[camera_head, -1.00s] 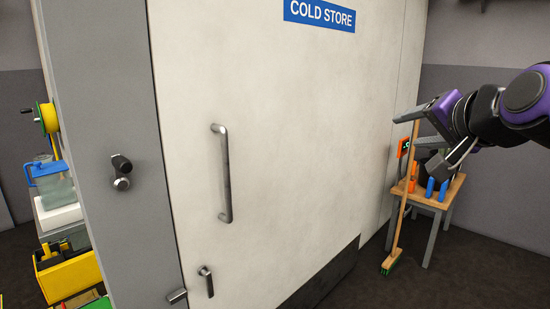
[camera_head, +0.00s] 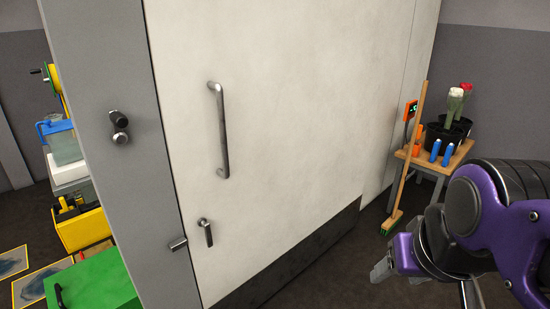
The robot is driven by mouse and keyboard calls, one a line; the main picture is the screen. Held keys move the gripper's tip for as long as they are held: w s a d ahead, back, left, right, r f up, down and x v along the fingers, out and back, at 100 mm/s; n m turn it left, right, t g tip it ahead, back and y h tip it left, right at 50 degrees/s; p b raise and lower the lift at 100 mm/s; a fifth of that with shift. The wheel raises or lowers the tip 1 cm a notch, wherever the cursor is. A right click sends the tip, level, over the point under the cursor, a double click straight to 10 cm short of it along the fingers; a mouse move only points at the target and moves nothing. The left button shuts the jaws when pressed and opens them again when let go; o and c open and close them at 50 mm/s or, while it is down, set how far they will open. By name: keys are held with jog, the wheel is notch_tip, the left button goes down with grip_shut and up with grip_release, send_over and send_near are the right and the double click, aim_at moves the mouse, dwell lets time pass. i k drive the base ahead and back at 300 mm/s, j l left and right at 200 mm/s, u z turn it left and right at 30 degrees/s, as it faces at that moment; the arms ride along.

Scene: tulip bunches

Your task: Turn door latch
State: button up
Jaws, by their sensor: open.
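The cold store door (camera_head: 290,130) is a large pale panel and looks closed. A small dark metal latch lever (camera_head: 206,232) sits low near its left edge and hangs down, slightly tilted. A short metal catch (camera_head: 178,243) sticks out of the grey frame just left of it. A long vertical pull handle (camera_head: 223,130) is above the lever. My gripper (camera_head: 400,278) is at the lower right, open, well to the right of the lever and apart from the door. My purple and black arm hides part of its fingers.
A dark double knob (camera_head: 120,128) is on the grey frame (camera_head: 105,70). A broom (camera_head: 406,170) leans by a small wooden table (camera_head: 430,160) with pots and blue-handled tools at right. A green box (camera_head: 95,283) and yellow crate (camera_head: 83,226) stand at left. Floor before the door looks clear.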

aim_at(202, 222)
jog(key=u, duration=1.1)
jog(key=i+z, duration=0.35)
jog(key=i+j+z, duration=0.1)
jog(key=z, duration=0.25)
jog(key=i+j+z, duration=0.15)
jog(key=z, duration=0.25)
jog(key=j+z, duration=0.35)
jog(key=j, duration=0.35)
jog(key=l+u, duration=0.35)
jog(key=l, duration=0.25)
